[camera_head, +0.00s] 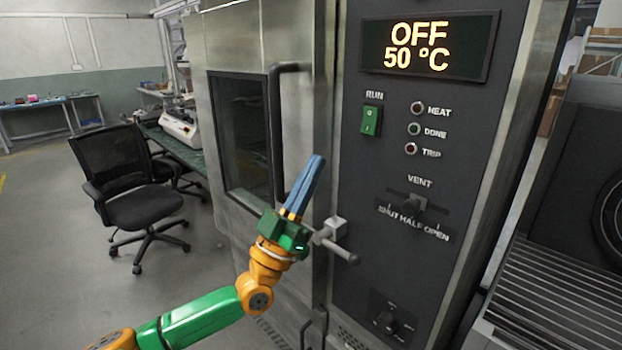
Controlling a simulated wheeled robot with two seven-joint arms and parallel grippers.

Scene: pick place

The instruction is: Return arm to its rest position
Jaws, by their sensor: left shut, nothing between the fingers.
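My left arm reaches in from the bottom left in green and orange. My left gripper (315,163) has blue fingers, pressed together and pointing up, with nothing between them. It is in front of the oven door (240,140), near the long vertical door handle (276,120). The door latch lever (343,248) is just right of the gripper's green body; I cannot tell whether they touch. The door looks closed. My right gripper is not in view.
The oven's control panel (460,130) reads OFF 50 °C, with a green RUN switch (371,121), several lamps, a vent slider (411,203) and a lower knob (388,321). A black office chair (125,180) stands left on open floor. A slatted metal surface (550,300) is at right.

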